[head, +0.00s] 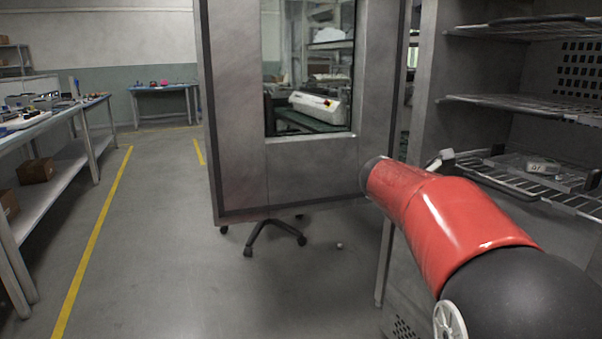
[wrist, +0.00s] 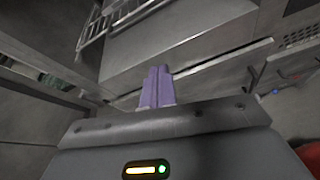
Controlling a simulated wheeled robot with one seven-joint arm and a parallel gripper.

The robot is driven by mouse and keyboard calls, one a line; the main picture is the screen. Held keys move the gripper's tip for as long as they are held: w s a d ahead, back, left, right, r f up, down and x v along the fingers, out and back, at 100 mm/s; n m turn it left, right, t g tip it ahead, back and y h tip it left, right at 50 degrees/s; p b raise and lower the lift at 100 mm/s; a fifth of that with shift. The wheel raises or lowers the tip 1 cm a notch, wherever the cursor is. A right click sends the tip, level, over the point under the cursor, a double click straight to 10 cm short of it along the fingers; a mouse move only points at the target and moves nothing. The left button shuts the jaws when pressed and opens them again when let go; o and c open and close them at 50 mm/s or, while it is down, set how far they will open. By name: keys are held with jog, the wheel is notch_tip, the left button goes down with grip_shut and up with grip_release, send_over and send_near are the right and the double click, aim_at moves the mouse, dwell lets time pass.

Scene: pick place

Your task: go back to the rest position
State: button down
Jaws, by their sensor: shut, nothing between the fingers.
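My gripper (wrist: 158,72) shows in the wrist view as two purple fingers pressed together, with nothing between them. It points toward grey metal panels and a wire rack (wrist: 118,22) at the top, apart from both as far as I can tell. In the head view my red arm reaches in from the lower right, in front of the open cabinet (head: 410,215); the gripper's fingers cannot be made out there.
The cabinet's big windowed door (head: 235,130) stands open at the centre. A workbench (head: 50,122) stands at the left. The floor (head: 160,255) between is clear.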

jog(key=s+a+f+m+y, duration=0.4)
jog(key=s+a+f+m, duration=0.1)
jog(key=s, duration=0.4)
jog(key=s+a+f+m+y, duration=0.4)
jog(key=s+a+m, duration=0.4)
jog(key=s, duration=0.2)
jog(key=s+a+f+m+y, duration=0.4)
jog(key=s+a+f+m, duration=0.2)
jog(key=s, duration=0.3)
jog(key=shift+s+a+f+m+t+y, duration=0.2)
jog(key=shift+f+m+t+y, duration=0.1)
jog(key=shift+f+t, duration=0.1)
